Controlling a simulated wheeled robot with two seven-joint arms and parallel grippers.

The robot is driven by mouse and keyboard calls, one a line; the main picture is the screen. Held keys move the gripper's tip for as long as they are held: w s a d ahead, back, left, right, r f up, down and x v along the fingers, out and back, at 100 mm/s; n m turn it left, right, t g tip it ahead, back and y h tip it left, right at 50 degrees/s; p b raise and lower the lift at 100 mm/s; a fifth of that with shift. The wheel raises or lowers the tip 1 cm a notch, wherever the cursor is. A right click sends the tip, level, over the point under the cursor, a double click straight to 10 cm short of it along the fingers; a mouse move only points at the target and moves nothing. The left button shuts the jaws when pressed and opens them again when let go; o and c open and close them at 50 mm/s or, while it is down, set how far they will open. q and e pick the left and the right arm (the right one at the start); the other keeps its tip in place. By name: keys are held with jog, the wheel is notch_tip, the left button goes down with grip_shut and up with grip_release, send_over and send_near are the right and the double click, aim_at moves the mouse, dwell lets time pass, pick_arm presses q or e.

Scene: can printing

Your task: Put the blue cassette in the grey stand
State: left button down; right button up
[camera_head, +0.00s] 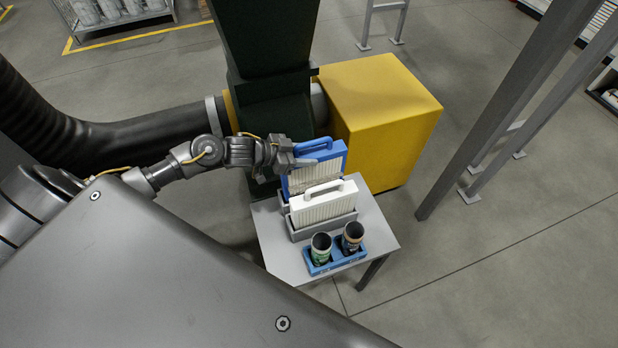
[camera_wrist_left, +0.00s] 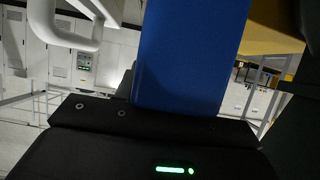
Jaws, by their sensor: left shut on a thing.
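The blue cassette (camera_head: 318,175), a blue frame with a pale pleated face and a blue top handle, is upright behind the white cassette (camera_head: 325,205) in the head view. My left gripper (camera_head: 296,158) is shut on it at its left end. In the left wrist view the blue cassette (camera_wrist_left: 190,60) fills the middle, close to the gripper. A grey stand (camera_head: 284,203) partly shows below it, behind the white cassette; I cannot tell whether the blue cassette's bottom is inside it. The white cassette sits in a front grey stand (camera_head: 322,230). My right gripper is not in view.
A yellow box (camera_head: 385,95) and a dark green column (camera_head: 268,95) stand behind the table. Grey posts rise at the right.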

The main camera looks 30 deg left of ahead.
aim_at(306, 169)
pick_arm(q)
notch_tip(306, 169, down, 6)
jog(key=shift+f+p, duration=0.25)
jog(key=shift+p, duration=0.2)
jog(key=shift+f, duration=0.2)
jog(key=c, duration=0.8)
grip_release()
jog(key=shift+c, duration=0.2)
jog(key=shift+r, duration=0.1)
